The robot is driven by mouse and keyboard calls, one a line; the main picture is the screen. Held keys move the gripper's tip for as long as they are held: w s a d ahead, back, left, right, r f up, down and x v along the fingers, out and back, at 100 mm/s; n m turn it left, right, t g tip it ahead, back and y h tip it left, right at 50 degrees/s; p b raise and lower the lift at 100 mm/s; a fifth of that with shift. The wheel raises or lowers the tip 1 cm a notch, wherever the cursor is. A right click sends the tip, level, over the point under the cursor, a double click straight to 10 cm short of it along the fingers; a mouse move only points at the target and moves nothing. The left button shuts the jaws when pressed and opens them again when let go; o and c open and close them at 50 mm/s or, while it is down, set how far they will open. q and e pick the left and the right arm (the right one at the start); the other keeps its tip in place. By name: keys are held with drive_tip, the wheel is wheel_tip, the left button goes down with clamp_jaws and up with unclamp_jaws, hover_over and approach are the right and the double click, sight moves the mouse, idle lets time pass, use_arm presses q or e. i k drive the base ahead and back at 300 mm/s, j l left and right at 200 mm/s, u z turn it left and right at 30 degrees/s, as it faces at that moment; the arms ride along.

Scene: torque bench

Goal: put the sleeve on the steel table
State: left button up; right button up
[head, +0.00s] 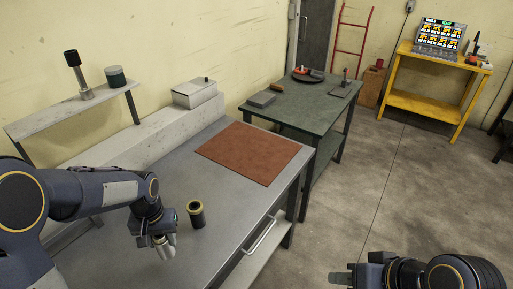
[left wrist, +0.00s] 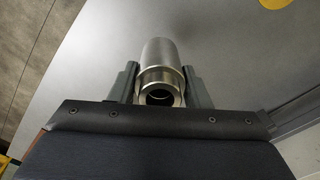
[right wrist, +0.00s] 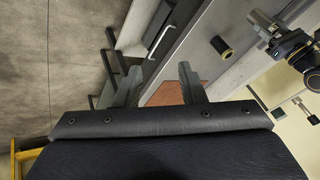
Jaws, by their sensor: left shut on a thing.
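The sleeve (left wrist: 162,62) is a bare steel hollow cylinder with a stepped end, held between the two fingers of my left gripper (left wrist: 160,88). In the head view my left gripper (head: 160,240) is low over the near part of the grey steel table (head: 225,200), with the sleeve (head: 169,247) partly hidden by the fingers. I cannot tell whether the sleeve touches the table top. My right gripper (right wrist: 160,82) is open and empty, its fingers apart; in the head view it (head: 342,278) is off the table's right side, over the floor.
A black cylinder with a yellow rim (head: 196,214) stands close right of my left gripper. A red-brown mat (head: 254,153) covers the table's far part. A shelf (head: 75,112) with tools and a grey box (head: 195,93) line the wall side. A green table (head: 312,115) stands beyond.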

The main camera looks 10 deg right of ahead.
sight(252, 159)
drive_tip(key=i+l, duration=0.4)
drive_tip(key=l, duration=0.2)
drive_tip(key=i+l, duration=0.45)
drive_tip(key=l, duration=0.15)
drive_tip(key=i+l, duration=0.4)
drive_tip(key=l, duration=0.15)
drive_tip(key=i+l, duration=0.1)
drive_tip(key=i, duration=0.1)
